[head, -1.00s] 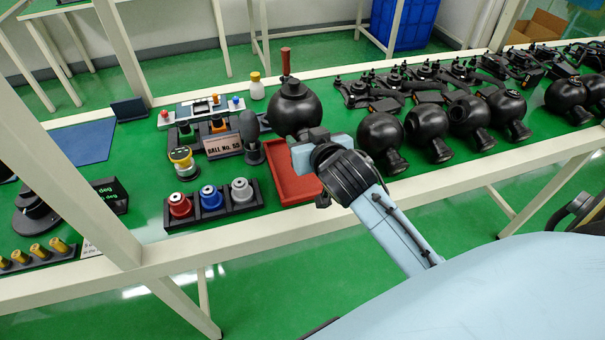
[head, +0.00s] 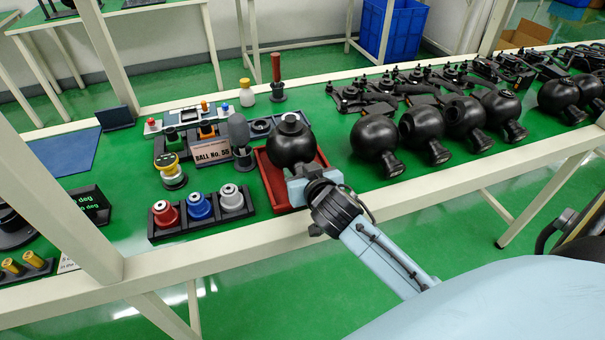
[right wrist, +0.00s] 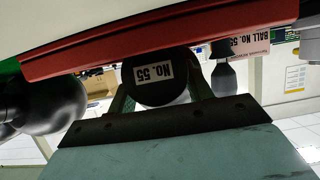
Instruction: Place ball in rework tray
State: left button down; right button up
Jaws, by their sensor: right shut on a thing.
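The black ball (head: 291,146), with a pale round top, is in my right gripper (head: 297,172), over the red rework tray (head: 267,181). The tray's red edges show to the left and right of it. In the right wrist view the ball (right wrist: 155,88) carries a white "No. 55" label and sits between the green fingers (right wrist: 156,100). The red tray wall (right wrist: 160,45) crosses in front of part of the ball there. Whether the ball touches the tray floor is hidden. My left gripper is not in view.
A "BALL No. 55" sign (head: 211,151) and a dark rounded stand (head: 240,137) are left of the tray. Red, blue and white knobs stand in a black rack (head: 184,229). Several black ball housings (head: 376,143) line the right. The table's front rail (head: 240,240) runs below.

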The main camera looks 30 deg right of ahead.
jog(key=shift+r, duration=0.1)
jog(key=o, duration=1.3)
jog(key=shift+s, duration=0.1)
jog(key=p+v, duration=0.1)
jog(key=v, duration=0.5)
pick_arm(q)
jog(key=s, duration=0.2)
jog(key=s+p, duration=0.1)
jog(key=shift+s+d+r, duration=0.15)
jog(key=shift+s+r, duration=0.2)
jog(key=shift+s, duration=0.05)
pick_arm(e)
jog(key=v, duration=0.6)
